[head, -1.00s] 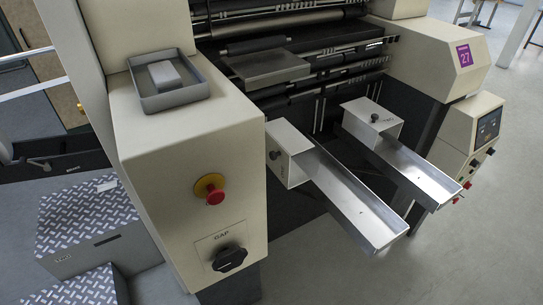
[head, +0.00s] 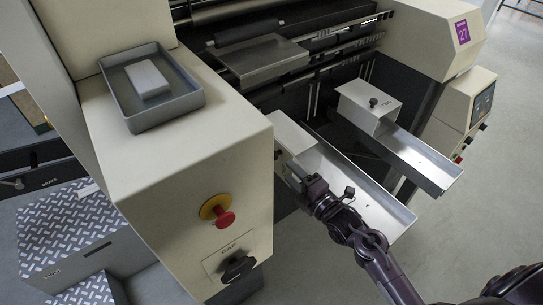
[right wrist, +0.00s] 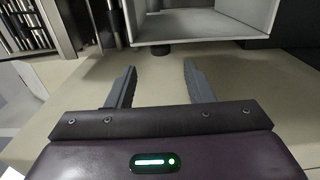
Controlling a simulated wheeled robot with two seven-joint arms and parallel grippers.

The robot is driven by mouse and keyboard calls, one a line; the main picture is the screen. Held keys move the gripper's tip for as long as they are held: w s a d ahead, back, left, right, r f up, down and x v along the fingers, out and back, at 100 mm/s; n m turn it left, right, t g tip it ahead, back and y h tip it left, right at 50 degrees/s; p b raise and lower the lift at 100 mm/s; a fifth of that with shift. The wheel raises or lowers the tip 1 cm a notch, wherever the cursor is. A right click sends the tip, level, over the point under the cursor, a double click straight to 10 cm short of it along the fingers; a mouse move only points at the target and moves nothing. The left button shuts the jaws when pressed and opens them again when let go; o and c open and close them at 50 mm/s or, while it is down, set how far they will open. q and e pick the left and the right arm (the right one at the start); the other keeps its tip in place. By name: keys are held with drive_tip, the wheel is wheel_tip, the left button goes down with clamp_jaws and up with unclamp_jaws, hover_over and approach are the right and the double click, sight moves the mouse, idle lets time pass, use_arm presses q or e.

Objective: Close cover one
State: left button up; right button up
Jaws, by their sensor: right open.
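Two cream box-shaped covers stand at the heads of two metal chutes, one on the left (head: 291,131) and one on the right (head: 367,105). I cannot read which is cover one. A dark knob (right wrist: 160,48) sits ahead, below a pale open box shape. My left gripper is not in view.
The left chute (head: 335,170) and right chute (head: 425,160) slope toward the front. A cream cabinet at left carries a grey tray (head: 190,103) with a white block, a red stop button (head: 224,217) and a black rotary knob (head: 238,266). Floor at right is clear.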

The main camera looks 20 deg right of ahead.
sight(279, 161)
drive_tip(key=p+x, duration=0.1)
drive_tip(key=x, duration=0.5)
drive_tip(key=shift+w+p, duration=0.3)
clamp_jaws()
